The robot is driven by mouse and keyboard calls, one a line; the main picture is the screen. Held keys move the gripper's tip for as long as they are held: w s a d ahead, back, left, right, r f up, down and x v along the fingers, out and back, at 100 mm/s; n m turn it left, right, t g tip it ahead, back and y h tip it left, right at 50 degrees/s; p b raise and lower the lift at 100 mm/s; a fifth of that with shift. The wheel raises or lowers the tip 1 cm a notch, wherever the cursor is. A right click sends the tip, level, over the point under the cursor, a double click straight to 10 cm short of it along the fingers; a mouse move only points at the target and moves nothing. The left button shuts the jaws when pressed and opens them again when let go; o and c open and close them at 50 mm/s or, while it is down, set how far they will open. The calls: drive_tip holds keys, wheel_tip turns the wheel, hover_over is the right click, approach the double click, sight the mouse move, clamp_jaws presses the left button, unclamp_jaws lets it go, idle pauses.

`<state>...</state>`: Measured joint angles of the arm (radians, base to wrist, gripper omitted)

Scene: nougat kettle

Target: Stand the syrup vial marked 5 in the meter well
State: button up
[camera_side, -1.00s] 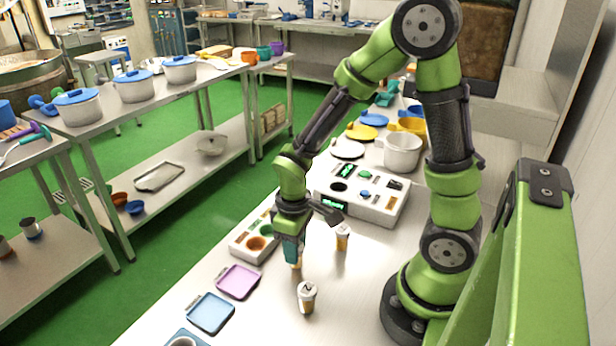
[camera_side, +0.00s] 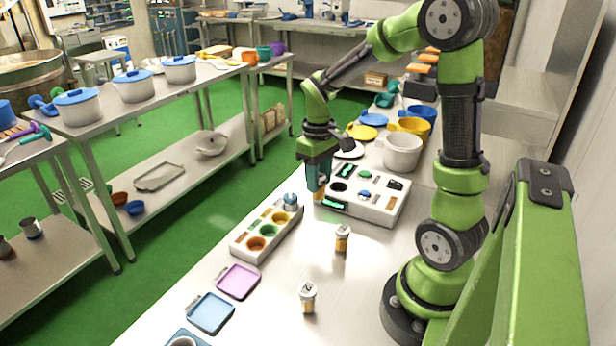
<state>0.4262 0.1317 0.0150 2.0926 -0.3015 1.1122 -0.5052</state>
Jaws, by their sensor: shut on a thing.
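My gripper (camera_side: 318,190) is shut on an amber syrup vial (camera_side: 319,197), held upright beside the meter's left front edge. Most of this vial is hidden by the fingers. The white meter (camera_side: 385,212) has a round dark well (camera_side: 338,187) on its top left, just right of my gripper; the well looks empty. Two more amber vials with pale caps stand on the table, one nearer the meter (camera_side: 342,240) and one farther forward (camera_side: 307,298). I cannot read a number on any vial.
A white rack (camera_side: 245,250) with coloured wells stands left of the meter; something blue-grey sits at its far end. Pink (camera_side: 238,281) and blue (camera_side: 210,313) trays lie in front. A white pot (camera_side: 402,152) stands behind the meter. Table around the standing vials is clear.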

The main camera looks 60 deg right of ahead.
drive_tip(key=d, duration=1.2)
drive_tip(key=shift+s+a+f, duration=0.1)
drive_tip(key=shift+a+f, duration=0.05)
drive_tip(key=shift+f, duration=1.15)
drive_tip(key=shift+a+f, duration=0.1)
drive_tip(key=shift+f, duration=1.15)
drive_tip(key=shift+f, duration=0.55)
drive_tip(key=o, duration=0.8)
drive_tip(key=shift+c, duration=0.2)
wheel_tip(320, 180, up, 11)
drive_tip(key=shift+m, duration=0.3)
